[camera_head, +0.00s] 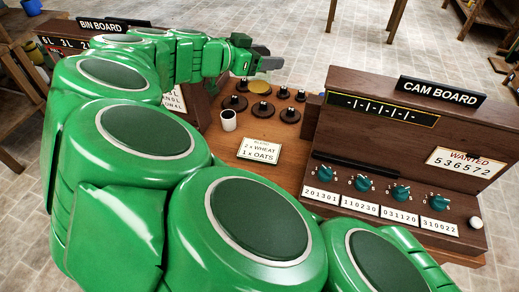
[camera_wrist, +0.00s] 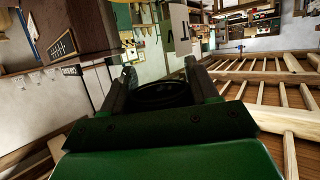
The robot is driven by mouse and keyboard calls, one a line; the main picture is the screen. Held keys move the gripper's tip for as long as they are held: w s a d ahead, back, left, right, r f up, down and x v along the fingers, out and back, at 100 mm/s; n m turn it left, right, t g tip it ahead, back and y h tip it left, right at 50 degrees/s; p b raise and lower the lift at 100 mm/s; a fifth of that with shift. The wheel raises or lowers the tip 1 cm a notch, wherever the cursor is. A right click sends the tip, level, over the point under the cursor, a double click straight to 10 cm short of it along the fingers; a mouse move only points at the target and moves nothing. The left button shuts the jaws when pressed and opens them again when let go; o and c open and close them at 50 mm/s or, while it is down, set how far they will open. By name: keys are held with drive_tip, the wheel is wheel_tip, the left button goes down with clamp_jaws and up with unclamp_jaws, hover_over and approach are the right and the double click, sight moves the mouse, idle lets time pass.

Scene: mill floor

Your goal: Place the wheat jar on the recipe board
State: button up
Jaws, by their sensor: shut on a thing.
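My gripper (camera_head: 262,58) is over the back of the wooden table, pointing right. In the wrist view its two fingers (camera_wrist: 165,85) are shut on a dark round object (camera_wrist: 162,94). Its label does not show, so I cannot tell whether it is the wheat jar. In the head view the held object is not clearly visible. A cream card (camera_head: 260,153) on the table reads 2 x WHEAT and 1 x OATS; I cannot tell if this is the recipe board. No jar labelled wheat is readable.
The cam board (camera_head: 390,150) rises at right; the bin board (camera_head: 100,27) is at left, partly behind my arm.

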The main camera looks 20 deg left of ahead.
wheel_tip(320, 180, down, 24)
drive_tip(key=shift+w+d+f, duration=0.1)
drive_tip(key=shift+f, duration=0.1)
idle(0.9)
drive_tip(key=o, duration=1.3)
drive_tip(key=shift+f, duration=0.1)
drive_tip(key=v, duration=1.2)
